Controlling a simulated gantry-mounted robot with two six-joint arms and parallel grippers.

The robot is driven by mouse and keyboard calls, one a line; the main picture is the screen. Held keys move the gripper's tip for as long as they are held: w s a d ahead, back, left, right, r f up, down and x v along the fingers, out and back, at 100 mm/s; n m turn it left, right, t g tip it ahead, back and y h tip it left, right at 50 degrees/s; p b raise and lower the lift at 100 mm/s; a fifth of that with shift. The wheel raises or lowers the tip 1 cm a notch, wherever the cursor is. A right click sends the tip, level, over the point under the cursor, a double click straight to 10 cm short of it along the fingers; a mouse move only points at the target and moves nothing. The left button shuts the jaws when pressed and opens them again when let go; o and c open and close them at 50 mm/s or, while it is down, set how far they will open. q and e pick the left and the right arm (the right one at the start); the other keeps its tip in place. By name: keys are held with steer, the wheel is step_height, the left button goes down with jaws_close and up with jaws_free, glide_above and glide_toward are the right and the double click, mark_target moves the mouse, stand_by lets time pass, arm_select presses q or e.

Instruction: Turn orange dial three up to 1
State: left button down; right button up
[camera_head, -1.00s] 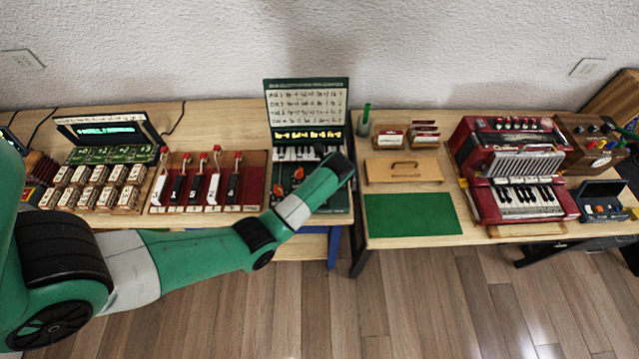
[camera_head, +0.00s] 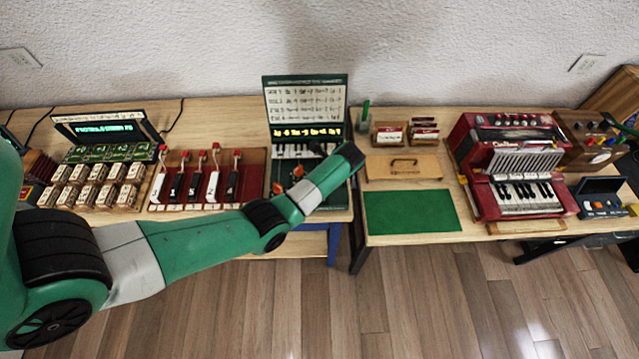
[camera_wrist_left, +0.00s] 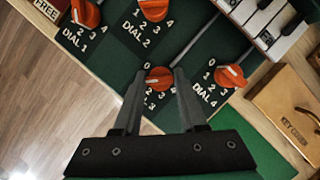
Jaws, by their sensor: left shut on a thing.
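The orange dial three (camera_wrist_left: 158,78) sits on the dark green panel, between the fingertips in the left wrist view. A 0 shows to its upper left, other numbers below it; its label is partly covered by a finger. I cannot read surely which number it points at. My left gripper (camera_wrist_left: 159,82) is shut on this dial, one finger on each side. In the head view my left arm covers this part of the panel and the fingers cannot be made out. My right gripper is not in view.
Orange dial four (camera_wrist_left: 231,76) is close on the right. Dial two (camera_wrist_left: 154,9) and dial one (camera_wrist_left: 86,13) stand farther off. Piano keys (camera_wrist_left: 275,25) and a wooden box (camera_wrist_left: 286,108) are at the right. A bare green mat (camera_head: 410,211) lies on the right table.

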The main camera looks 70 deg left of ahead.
arm_select(q)
steer(key=shift+c, duration=2.4)
jaws_free()
steer(key=p+v, duration=0.3)
steer(key=v, duration=0.8)
steer(key=shift+r, duration=0.3)
steer(key=shift+d, duration=0.1)
